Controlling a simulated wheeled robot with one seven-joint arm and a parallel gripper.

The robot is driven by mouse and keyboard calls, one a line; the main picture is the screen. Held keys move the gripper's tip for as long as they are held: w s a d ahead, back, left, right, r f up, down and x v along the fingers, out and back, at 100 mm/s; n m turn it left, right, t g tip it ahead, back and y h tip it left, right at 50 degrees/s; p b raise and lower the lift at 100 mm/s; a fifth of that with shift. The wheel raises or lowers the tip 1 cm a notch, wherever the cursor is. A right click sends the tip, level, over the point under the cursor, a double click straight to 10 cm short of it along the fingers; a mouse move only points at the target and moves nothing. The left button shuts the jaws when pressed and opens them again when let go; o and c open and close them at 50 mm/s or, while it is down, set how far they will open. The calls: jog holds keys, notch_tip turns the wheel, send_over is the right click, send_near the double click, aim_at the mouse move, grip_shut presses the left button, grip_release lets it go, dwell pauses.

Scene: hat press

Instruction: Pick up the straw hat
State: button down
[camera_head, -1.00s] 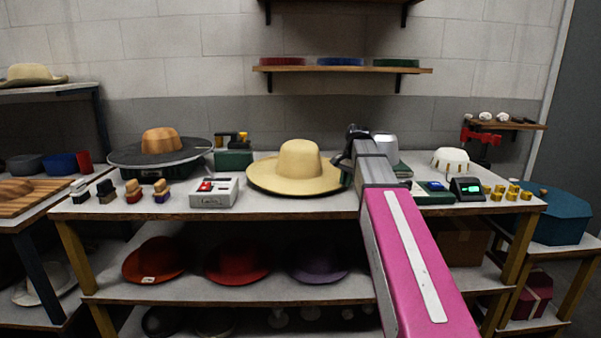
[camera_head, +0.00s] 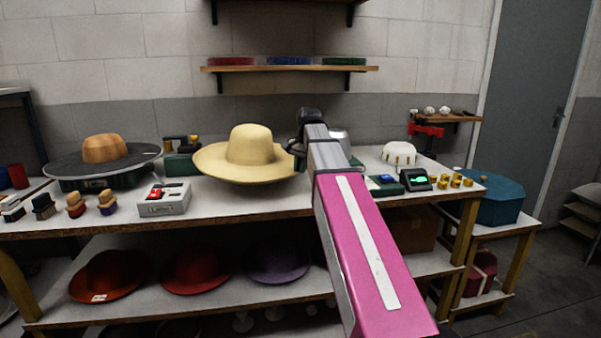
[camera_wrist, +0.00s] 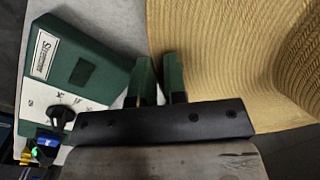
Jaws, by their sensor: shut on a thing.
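The straw hat (camera_head: 247,150) is pale yellow with a round crown and a wide brim. In the head view it is slightly above the workbench (camera_head: 240,200), at the bench's middle. My gripper (camera_head: 299,153) is at the right edge of its brim, partly hidden behind my arm. In the wrist view the woven straw hat (camera_wrist: 215,45) fills the upper right. The dark green fingers of my gripper (camera_wrist: 160,78) are close together at the brim's edge, shut on it. The far side of the grip is hidden.
A green device (camera_wrist: 85,60) with a knob is left of my fingers in the wrist view. A black-brimmed hat (camera_head: 104,150) and a white box (camera_head: 165,199) stand to the left. A white hat form (camera_head: 398,154) stands to the right.

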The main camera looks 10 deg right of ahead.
jog(key=s+a+r, duration=0.2)
jog(key=s+r, duration=0.3)
jog(key=s, duration=0.3)
jog(key=shift+s+a, duration=0.1)
jog(key=c, duration=1.8)
grip_release()
grip_shut()
